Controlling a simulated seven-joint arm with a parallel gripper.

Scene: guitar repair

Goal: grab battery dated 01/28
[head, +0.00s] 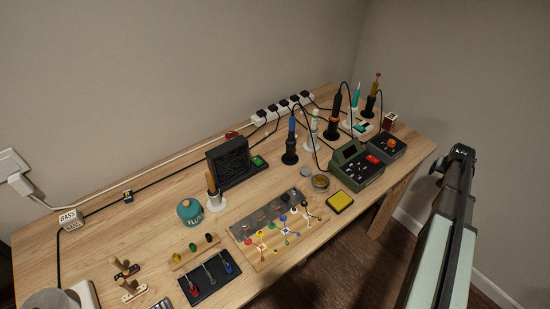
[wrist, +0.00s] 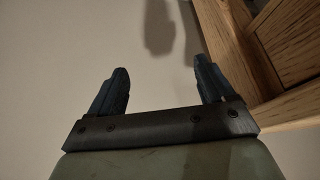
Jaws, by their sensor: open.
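My gripper (wrist: 161,72) is open in the wrist view, with two dark blue fingers apart and nothing between them. It points at a plain pale surface, beside a wooden structure. In the head view my arm stands at the right, off the bench's right end and clear of everything on it. I cannot pick out a battery dated 01/28 in either view. The small items on the workbench (head: 130,232) are too small for me to read any date.
A power strip (head: 283,108) with several plugs runs along the back. Soldering stations, upright irons and loose cables crowd the right side, with a green station (head: 358,168) and a yellow pad (head: 340,201) near the front. A teal flux pot (head: 190,211) stands left of centre.

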